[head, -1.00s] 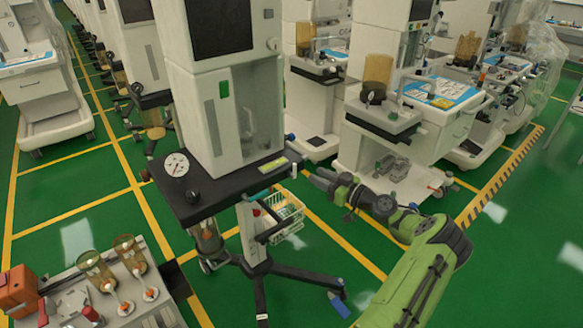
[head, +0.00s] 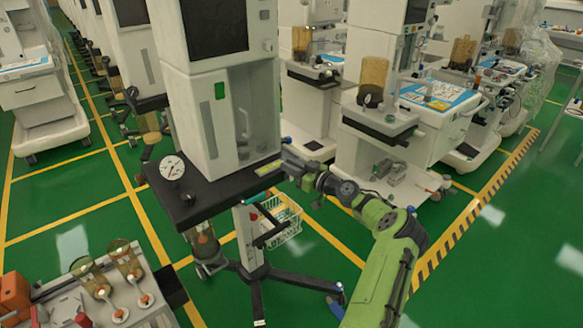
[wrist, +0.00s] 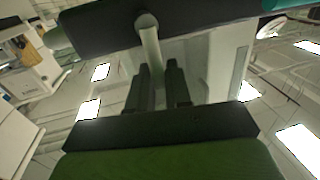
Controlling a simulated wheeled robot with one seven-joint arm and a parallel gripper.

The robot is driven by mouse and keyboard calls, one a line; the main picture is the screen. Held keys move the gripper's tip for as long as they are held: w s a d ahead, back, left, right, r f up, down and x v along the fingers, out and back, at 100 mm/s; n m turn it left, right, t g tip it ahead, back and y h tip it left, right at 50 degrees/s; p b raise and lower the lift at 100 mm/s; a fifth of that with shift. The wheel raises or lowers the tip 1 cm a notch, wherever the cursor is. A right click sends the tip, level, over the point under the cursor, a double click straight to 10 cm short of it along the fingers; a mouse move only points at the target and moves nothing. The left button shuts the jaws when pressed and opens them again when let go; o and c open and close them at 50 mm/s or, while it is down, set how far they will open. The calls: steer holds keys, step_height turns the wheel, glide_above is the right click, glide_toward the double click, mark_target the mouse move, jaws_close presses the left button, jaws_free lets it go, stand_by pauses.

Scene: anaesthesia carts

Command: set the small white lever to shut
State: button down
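A small white lever (wrist: 150,40) with a rounded end shows in the wrist view, against the dark edge of the cart's shelf (wrist: 100,28). Its lower part runs down between the fingertips of my gripper (wrist: 159,68). The two dark fingers stand apart, one on each side of the lever; I cannot tell whether either touches it. In the head view my gripper (head: 289,160) is at the right end of the black shelf (head: 215,196) of the nearest cart. The lever cannot be made out there.
The nearest cart carries a round gauge (head: 172,168) on its shelf and a wire basket (head: 280,218) below. A bench with amber canisters (head: 125,259) is at the lower left. Green floor is free at the lower right.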

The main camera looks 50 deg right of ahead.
steer(key=shift+d+f, duration=0.1)
steer(key=shift+s+d+f+m+t+h+b, duration=0.15)
steer(key=shift+d+m+b, duration=0.25)
steer(key=shift+m+b, duration=0.45)
steer(key=shift+w+d+f+m+t+h+b, duration=0.1)
steer(key=shift+d+m+t+b, duration=0.25)
steer(key=shift+m, duration=0.85)
steer(key=shift+s+d+f+m+t+h+b, duration=0.1)
steer(key=shift+d+m+b, duration=0.4)
steer(key=shift+m+b, duration=0.4)
steer(key=shift+m, duration=0.25)
steer(key=c, duration=1.3)
jaws_free()
steer(key=shift+o, duration=0.2)
steer(key=shift+s, duration=0.15)
steer(key=s+f+p, duration=0.1)
steer(key=s+p, duration=0.2)
steer(key=s, duration=1.2)
steer(key=shift+s+d+f, duration=0.2)
steer(key=shift+d+f, duration=0.05)
steer(key=shift+d, duration=0.2)
